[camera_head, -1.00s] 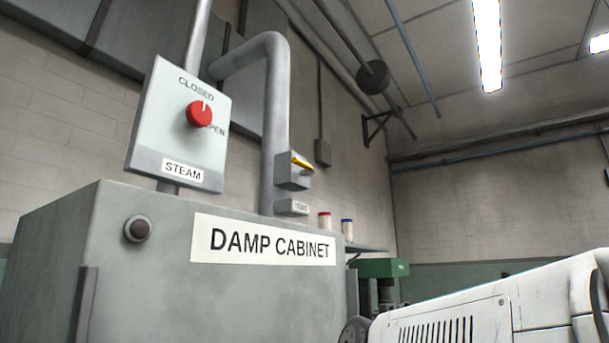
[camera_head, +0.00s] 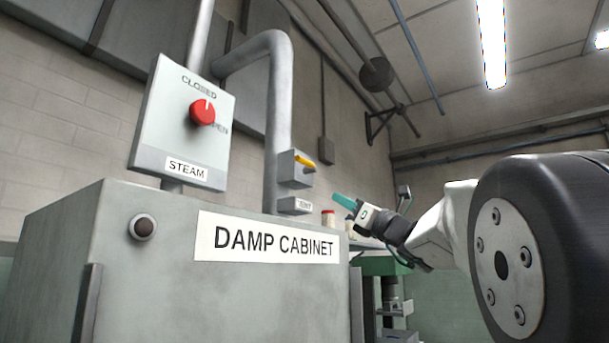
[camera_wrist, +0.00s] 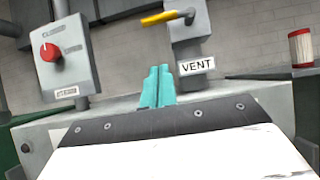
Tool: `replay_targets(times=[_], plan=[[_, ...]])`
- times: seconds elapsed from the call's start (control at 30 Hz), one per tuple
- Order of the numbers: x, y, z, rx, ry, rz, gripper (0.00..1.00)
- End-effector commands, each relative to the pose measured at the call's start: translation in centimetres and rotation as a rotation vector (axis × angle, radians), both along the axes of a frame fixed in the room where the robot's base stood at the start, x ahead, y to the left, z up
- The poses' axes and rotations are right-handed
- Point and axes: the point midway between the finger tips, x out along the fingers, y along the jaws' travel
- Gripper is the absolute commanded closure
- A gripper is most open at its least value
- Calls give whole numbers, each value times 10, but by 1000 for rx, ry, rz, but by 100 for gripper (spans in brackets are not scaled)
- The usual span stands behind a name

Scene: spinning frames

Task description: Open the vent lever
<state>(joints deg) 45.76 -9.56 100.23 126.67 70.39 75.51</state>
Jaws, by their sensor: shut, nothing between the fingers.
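The vent lever is a yellow handle (camera_head: 304,160) on a grey box (camera_head: 293,178) on the pipe behind the damp cabinet. In the wrist view the lever (camera_wrist: 166,17) lies roughly level, above a white VENT label (camera_wrist: 196,66). My gripper (camera_head: 343,201) is in front and to the right of the lever in the head view, lower than it, and apart from it. Its teal fingers (camera_wrist: 155,86) are together with nothing between them. In the wrist view they point up at the wall, just below the lever.
The steam panel (camera_head: 182,130) with a red knob (camera_head: 203,111) stands left of the vent pipe (camera_head: 278,110). The damp cabinet (camera_head: 150,290) fills the lower left. A red-and-white spool (camera_wrist: 301,48) stands to the right on a shelf. Open air lies between my gripper and the lever.

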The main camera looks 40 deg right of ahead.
Motion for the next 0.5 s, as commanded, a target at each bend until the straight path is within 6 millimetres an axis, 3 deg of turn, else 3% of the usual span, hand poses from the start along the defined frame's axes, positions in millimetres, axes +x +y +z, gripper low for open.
replay_targets(times=[0.27,0.5], plan=[[3,2,1,-4,2,-1,100],[31,12,20,-5,1,3,100]])
